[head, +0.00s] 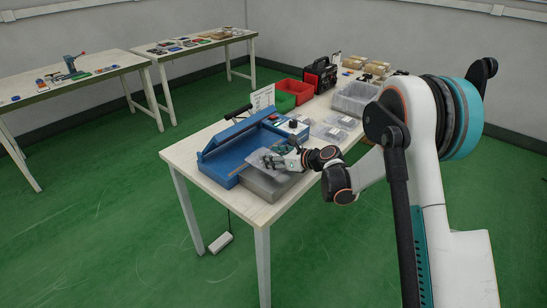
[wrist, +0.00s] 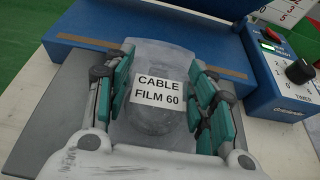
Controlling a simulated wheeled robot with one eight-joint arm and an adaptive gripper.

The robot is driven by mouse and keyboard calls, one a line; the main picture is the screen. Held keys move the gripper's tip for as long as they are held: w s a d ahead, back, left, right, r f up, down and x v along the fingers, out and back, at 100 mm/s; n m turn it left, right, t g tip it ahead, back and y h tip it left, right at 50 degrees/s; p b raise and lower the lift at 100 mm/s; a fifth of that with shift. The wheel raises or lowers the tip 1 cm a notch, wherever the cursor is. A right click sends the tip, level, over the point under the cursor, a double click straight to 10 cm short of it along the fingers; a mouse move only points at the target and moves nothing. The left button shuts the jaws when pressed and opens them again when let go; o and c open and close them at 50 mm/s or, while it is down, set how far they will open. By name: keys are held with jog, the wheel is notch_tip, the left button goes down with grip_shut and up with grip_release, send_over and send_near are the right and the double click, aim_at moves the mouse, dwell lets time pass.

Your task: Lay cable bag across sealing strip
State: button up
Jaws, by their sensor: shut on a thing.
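The cable bag (wrist: 158,118) is a clear bag with a white label reading "CABLE FILM 60". My gripper (wrist: 160,92) is shut on it, with a green-padded finger on each side. The bag's far end reaches over the edge of the blue sealer, close to the brown sealing strip (wrist: 88,43); I cannot tell if it touches the strip. In the head view, my gripper (head: 284,160) is over the grey block in front of the blue sealer (head: 228,152), whose long bar is raised at the back. The bag (head: 262,158) shows as a pale patch by the fingers.
A control box (wrist: 284,66) with a black knob stands at the sealer's right end. Bagged parts (head: 335,127), a clear bin (head: 355,98), red and green bins and a black tool case (head: 320,75) fill the table behind. Two other tables stand at the back left.

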jog(key=o, duration=1.1)
jog(key=shift+c, duration=0.2)
jog(key=shift+s+d+r, duration=0.1)
jog(key=shift+d+r, duration=0.1)
jog(key=p+v, duration=0.4)
jog(key=v, duration=0.7)
jog(key=shift+s+d+r, duration=0.15)
jog(key=shift+s+r, duration=0.05)
jog(key=shift+r, duration=0.05)
